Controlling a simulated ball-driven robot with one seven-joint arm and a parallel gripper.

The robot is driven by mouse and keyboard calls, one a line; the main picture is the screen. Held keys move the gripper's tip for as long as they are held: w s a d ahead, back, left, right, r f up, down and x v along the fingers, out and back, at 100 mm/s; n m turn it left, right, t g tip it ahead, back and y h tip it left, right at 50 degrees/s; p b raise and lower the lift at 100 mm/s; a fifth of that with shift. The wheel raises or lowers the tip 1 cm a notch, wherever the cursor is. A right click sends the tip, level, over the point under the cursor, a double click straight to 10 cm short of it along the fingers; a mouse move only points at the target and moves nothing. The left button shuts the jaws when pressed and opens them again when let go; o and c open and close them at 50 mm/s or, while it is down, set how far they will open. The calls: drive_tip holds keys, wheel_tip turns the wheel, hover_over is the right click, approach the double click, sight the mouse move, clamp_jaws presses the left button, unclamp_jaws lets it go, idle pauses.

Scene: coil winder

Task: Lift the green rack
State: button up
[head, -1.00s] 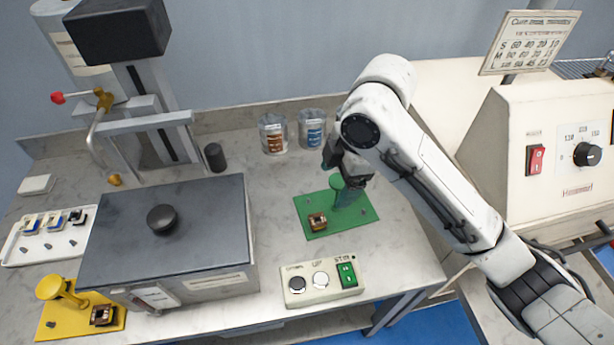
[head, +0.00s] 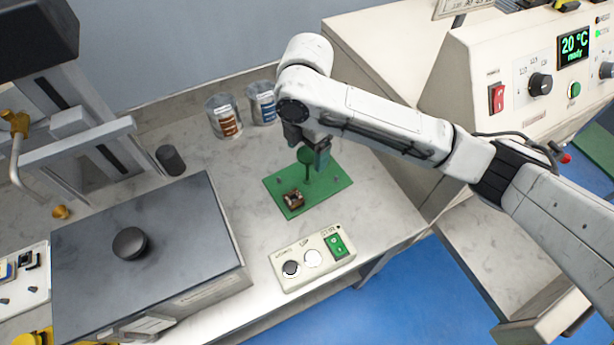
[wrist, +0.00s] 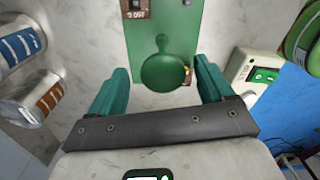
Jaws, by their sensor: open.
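The green rack (head: 325,189) lies flat on the grey worktop. It has an upright post with a round green knob (head: 306,156), and a small brown coil part (head: 293,198) sits on its plate. In the wrist view the knob (wrist: 165,72) lies ahead of and between the two teal fingers. My gripper (wrist: 160,88) is open and empty, with a finger to each side of the knob. In the head view my gripper (head: 308,145) is over the far part of the rack, and its fingers partly hide the post. Contact with the knob cannot be made out.
A dark-lidded box (head: 140,250) is at left. A cream machine (head: 520,90) stands at right, beyond a gap over blue floor.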

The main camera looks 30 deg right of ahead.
sight(308, 169)
drive_tip(key=shift+s+f, duration=0.15)
drive_tip(key=shift+f, duration=1.75)
drive_tip(key=shift+c, duration=0.5)
drive_tip(key=shift+r, duration=0.1)
clamp_jaws()
